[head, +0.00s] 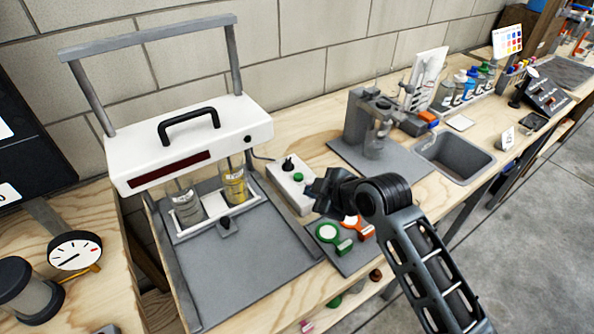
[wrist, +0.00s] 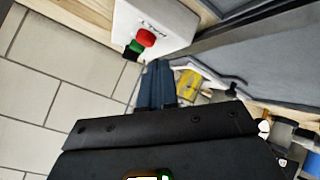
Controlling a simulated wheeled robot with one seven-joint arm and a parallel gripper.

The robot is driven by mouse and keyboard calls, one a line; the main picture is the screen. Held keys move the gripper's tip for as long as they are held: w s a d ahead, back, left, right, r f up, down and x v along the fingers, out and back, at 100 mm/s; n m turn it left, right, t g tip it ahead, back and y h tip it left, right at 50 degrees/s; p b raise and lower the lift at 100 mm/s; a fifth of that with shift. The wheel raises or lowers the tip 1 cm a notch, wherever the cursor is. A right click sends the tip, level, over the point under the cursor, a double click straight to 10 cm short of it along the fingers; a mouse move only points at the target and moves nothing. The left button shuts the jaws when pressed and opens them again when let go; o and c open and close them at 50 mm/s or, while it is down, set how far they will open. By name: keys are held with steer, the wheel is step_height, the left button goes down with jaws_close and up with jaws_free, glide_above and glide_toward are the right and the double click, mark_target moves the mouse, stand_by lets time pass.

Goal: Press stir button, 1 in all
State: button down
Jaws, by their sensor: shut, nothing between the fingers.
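A white control box (head: 281,181) stands on the bench beside the white-topped stirring stand. A green button (head: 298,177) and a black knob (head: 288,164) show on it in the head view. In the wrist view the box (wrist: 165,20) carries a red button (wrist: 146,37), the green button (wrist: 137,47) and a dark part beside them; dark lettering there is too small to read surely. My gripper (head: 318,190) is shut and empty, close to the box's right side. In the wrist view its fingertips (wrist: 157,68) lie just short of the buttons. I cannot tell whether they touch the box.
The stirring stand (head: 190,150) has a black handle, with two jars (head: 234,186) under it on a grey base. Green and orange ring tools (head: 328,233) lie below my gripper. A grey stand with a glass vessel (head: 375,140) and a sink (head: 455,160) are to the right.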

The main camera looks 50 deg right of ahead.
mark_target(301, 178)
steer(key=w+d+r+n+y+p, duration=0.1)
steer(key=w+d+r, duration=0.3)
steer(key=w+r, duration=0.4)
steer(key=shift+d+r+n+g+y+p, duration=0.3)
steer(key=shift+d+r+n+g+p, duration=0.1)
steer(key=shift+n+p, duration=0.25)
steer(key=shift+f+b, duration=2.55)
steer(key=shift+f, duration=1.9)
steer(key=shift+f, duration=0.4)
steer(key=shift+f+b, duration=0.4)
steer(key=shift+f, duration=0.15)
steer(key=shift+r, duration=0.1)
steer(key=shift+r+p, duration=0.9)
steer(key=shift+p, duration=0.05)
